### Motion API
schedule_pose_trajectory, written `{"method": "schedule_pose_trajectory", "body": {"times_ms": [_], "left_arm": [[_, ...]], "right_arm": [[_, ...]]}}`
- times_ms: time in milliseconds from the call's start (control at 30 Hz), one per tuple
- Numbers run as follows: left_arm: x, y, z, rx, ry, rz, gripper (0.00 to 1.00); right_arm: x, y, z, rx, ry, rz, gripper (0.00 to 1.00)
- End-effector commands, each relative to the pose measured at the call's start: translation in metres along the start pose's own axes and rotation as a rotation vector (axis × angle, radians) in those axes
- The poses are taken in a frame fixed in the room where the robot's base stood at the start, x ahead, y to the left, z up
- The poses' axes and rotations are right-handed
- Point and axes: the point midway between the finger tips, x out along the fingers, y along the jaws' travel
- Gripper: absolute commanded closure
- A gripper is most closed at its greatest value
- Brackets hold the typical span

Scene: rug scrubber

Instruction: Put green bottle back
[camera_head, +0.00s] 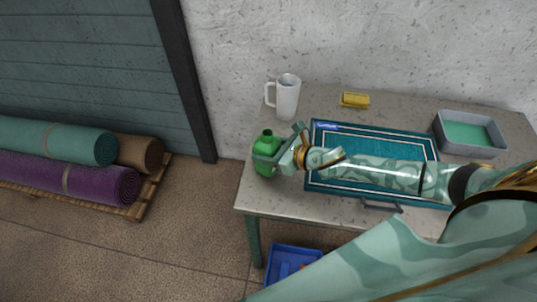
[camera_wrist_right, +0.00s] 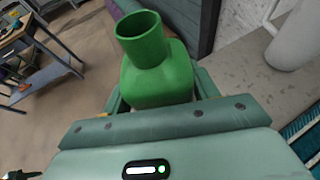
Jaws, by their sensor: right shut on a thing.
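The green bottle (camera_head: 266,150) is upright at the left end of the table, with an open neck on top. My right gripper (camera_head: 277,155) is shut on it from the right side. In the right wrist view the bottle (camera_wrist_right: 155,65) fills the space between the fingers, and its neck leans slightly left in the picture. The bottle's base looks to be at or close to the tabletop; I cannot tell whether it touches. My left gripper is not in view.
A white mug (camera_head: 287,97) stands behind the bottle. A yellow sponge (camera_head: 355,100) and a grey tray (camera_head: 495,152) with green contents lie farther right. A teal rug (camera_head: 330,188) lies under my right arm. A blue crate (camera_head: 280,262) is on the floor; rolled rugs (camera_head: 60,140) lie left.

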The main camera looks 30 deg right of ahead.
Motion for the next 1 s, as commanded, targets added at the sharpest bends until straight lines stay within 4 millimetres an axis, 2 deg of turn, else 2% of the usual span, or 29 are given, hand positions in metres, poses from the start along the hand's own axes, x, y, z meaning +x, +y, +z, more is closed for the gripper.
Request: {"method": "schedule_pose_trajectory", "body": {"times_ms": [33,100,500,533,600,900,1000], "left_arm": [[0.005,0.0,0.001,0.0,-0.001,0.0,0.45],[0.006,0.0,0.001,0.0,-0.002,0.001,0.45],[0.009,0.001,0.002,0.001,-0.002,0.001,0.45],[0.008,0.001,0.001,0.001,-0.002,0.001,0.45],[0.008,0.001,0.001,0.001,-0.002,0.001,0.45],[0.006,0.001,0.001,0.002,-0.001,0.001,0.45],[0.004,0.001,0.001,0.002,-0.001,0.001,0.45]], "right_arm": [[0.004,0.001,-0.011,0.006,0.002,0.0,0.8],[0.006,0.001,-0.017,0.005,0.001,0.0,0.8],[0.008,0.001,-0.021,0.001,0.001,0.0,0.8],[0.007,0.001,-0.022,0.0,0.003,0.0,0.36],[0.007,0.001,-0.021,0.001,0.003,0.0,0.19],[0.006,0.001,-0.019,0.001,0.003,0.0,0.19],[-0.002,0.0,-0.019,0.001,0.005,-0.001,0.19]]}}
